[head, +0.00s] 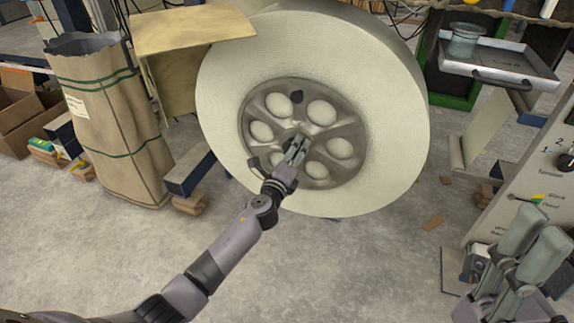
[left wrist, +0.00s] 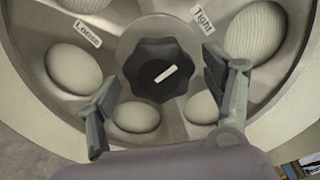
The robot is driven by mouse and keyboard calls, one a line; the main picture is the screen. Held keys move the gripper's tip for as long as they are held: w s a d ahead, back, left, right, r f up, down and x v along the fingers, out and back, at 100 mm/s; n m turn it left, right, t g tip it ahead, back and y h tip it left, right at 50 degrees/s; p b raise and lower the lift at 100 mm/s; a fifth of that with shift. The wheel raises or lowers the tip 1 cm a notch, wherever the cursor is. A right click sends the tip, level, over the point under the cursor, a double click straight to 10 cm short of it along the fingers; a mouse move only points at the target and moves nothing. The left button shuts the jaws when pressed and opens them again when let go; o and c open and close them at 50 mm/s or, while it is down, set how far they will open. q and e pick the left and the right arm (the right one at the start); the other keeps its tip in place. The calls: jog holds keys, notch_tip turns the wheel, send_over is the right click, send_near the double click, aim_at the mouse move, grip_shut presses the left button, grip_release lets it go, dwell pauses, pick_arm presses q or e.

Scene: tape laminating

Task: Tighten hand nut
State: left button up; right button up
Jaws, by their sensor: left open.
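The hand nut (left wrist: 157,70) is a black lobed knob with a white pointer line, at the middle of a grey metal hub (left wrist: 130,40) in the left wrist view. The labels "Loose" (left wrist: 88,33) and "Tight" (left wrist: 203,14) sit at its upper left and upper right. My left gripper (left wrist: 160,76) is open, with one finger on each side of the nut and visible gaps to it. In the head view my left gripper (head: 302,138) is before the hub's centre and hides the nut. My right gripper (head: 530,245) is low at the right, pointing up.
The hub carries a large cream roll (head: 405,110). A cardboard piece (head: 190,30) and a tall paper bag (head: 110,110) stand left of it. A control panel (head: 535,160) and a tray with a jar (head: 500,62) are at the right. The floor below the roll is mostly clear.

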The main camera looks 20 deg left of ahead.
pick_arm(q)
jog(key=s, duration=1.1)
jog(key=shift+a, duration=0.2)
jog(key=shift+s, duration=0.1)
